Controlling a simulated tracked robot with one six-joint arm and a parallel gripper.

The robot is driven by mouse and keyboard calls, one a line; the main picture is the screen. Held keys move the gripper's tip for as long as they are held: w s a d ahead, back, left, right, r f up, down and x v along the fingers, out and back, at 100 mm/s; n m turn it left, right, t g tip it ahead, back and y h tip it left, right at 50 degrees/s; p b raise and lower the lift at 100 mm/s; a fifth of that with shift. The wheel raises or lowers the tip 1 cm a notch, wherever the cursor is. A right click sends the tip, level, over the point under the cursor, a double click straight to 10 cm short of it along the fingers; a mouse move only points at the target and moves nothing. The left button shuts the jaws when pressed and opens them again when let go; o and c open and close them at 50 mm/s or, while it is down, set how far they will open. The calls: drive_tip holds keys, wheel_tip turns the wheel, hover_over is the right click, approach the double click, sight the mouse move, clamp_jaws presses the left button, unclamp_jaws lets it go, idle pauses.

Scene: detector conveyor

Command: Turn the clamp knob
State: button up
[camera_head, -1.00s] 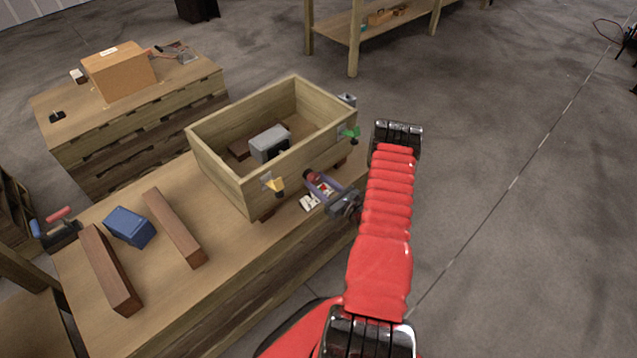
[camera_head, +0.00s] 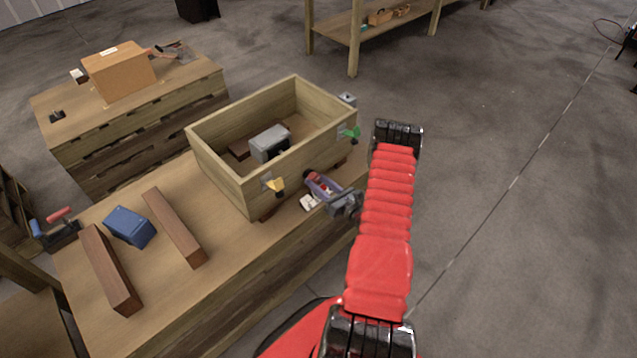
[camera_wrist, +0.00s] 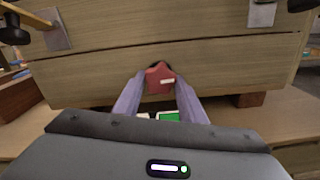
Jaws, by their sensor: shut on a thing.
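The red star-shaped clamp knob (camera_wrist: 160,78) with a pale mark sits at the front of the wooden box, low on its wall. In the head view only a small red part of the knob (camera_head: 311,175) shows beside the fingers. My gripper (camera_wrist: 158,90) has its two purple fingers on either side of the knob and is shut on it. In the head view my gripper (camera_head: 322,186) reaches leftward to the box front. The clamp behind the knob is mostly hidden.
The open wooden box (camera_head: 225,182) holds a grey block (camera_head: 268,141). A yellow handle (camera_head: 275,186) and a green handle (camera_head: 350,132) stick out from its front. A small white object (camera_head: 309,202) lies below the fingers. A blue box (camera_head: 130,227) and brown bars lie left.

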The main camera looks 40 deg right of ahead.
drive_tip(key=shift+m, duration=1.7)
drive_tip(key=o, duration=1.1)
drive_tip(key=shift+c, duration=0.2)
drive_tip(key=shift+s, duration=0.15)
drive_tip(key=s, duration=1.3)
drive_tip(key=shift+s+d, duration=0.2)
drive_tip(key=shift+s, duration=0.1)
drive_tip(key=shift+f, duration=0.1)
